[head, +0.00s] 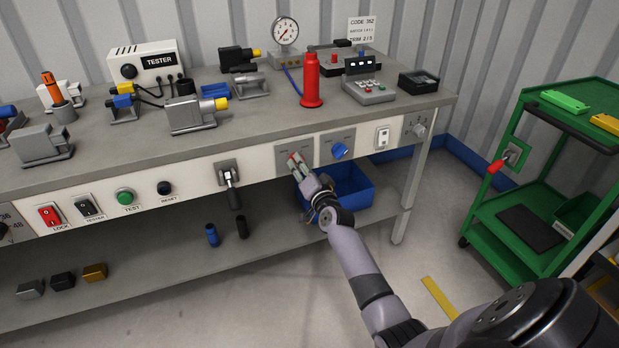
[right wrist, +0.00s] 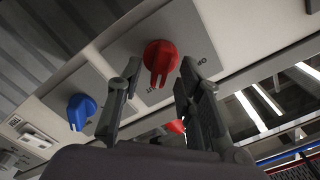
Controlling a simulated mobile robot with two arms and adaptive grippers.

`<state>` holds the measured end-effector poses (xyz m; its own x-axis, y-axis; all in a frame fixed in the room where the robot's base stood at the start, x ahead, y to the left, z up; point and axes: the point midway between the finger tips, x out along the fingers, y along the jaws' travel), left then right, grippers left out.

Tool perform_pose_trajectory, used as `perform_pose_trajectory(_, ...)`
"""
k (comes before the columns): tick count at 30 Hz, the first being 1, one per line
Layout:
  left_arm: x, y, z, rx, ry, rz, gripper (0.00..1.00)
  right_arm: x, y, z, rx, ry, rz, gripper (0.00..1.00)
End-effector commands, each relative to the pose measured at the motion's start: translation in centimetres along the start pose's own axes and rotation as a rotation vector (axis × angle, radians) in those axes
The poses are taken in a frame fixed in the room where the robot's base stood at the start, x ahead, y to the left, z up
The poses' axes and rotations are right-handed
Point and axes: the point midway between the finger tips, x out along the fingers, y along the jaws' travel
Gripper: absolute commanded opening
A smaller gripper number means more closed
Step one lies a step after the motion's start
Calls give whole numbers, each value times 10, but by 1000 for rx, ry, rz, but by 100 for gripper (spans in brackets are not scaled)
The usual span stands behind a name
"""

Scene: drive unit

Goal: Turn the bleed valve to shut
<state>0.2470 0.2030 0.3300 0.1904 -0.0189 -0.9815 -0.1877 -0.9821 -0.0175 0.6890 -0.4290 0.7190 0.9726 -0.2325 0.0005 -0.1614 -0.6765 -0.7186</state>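A red knob (right wrist: 160,60) sits on a grey plate of the bench's front panel, its pointer ridge towards the fingers in the right wrist view. I cannot read its label well enough to tell whether it is the bleed valve. In the head view the red knob (head: 292,158) is partly hidden by my gripper. My right gripper (head: 298,166) is in front of it. In the right wrist view its two fingers (right wrist: 160,72) are spread, with the knob framed between and beyond their tips; contact cannot be told. My left gripper is out of view.
A blue knob (head: 340,151) is just right of the red one, then a white switch (head: 382,137) and a grey knob (head: 418,129). A lever handle (head: 231,180) hangs to the left. A blue bin (head: 362,192) is below. A green cart (head: 530,220) stands right.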

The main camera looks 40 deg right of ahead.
Motion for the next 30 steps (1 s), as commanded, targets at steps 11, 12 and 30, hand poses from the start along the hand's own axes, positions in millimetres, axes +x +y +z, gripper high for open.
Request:
perform_pose_trajectory(11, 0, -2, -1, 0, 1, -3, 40, -71, 2, 1, -2, -2, 3, 33)
perform_pose_trajectory(12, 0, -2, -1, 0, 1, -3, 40, -78, 2, 1, -1, -1, 3, 33)
perform_pose_trajectory(30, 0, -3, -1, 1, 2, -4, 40, -113, 1, 0, -1, 0, 2, 33)
